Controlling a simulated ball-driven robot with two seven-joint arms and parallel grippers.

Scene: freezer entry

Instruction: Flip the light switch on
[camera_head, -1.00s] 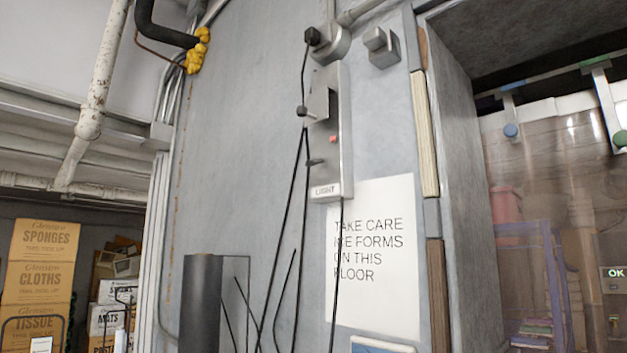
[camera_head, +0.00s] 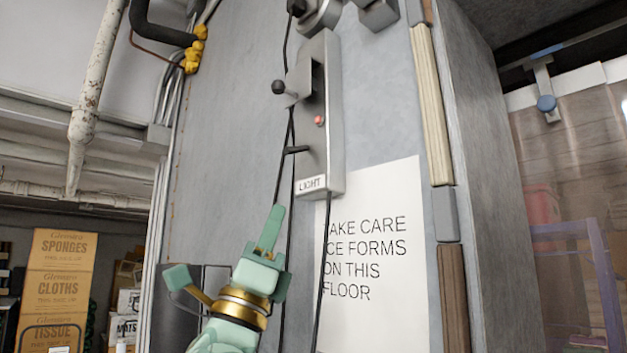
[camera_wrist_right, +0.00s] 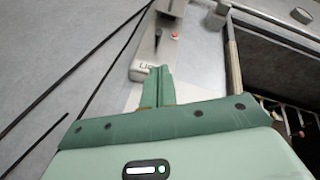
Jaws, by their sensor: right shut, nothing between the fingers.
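The light switch box (camera_head: 333,125) is a tall grey metal box on the grey wall, with a "LIGHT" label at its foot. A dark-knobbed lever (camera_head: 281,88) sticks out on its left side, and a small red lamp (camera_head: 319,120) sits on its face. My right gripper (camera_head: 277,212) is green, shut and empty, and points up from below the box, apart from it in the picture. In the right wrist view the shut fingers (camera_wrist_right: 158,82) point toward the foot of the switch box (camera_wrist_right: 148,62). My left gripper is not in view.
Black cables (camera_head: 283,180) hang along the wall beside the box. A paper sign (camera_head: 385,270) about ice forms is below right. A doorway with a clear strip curtain (camera_head: 560,150) is at the right. Cardboard boxes (camera_head: 62,285) are stacked at the far left.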

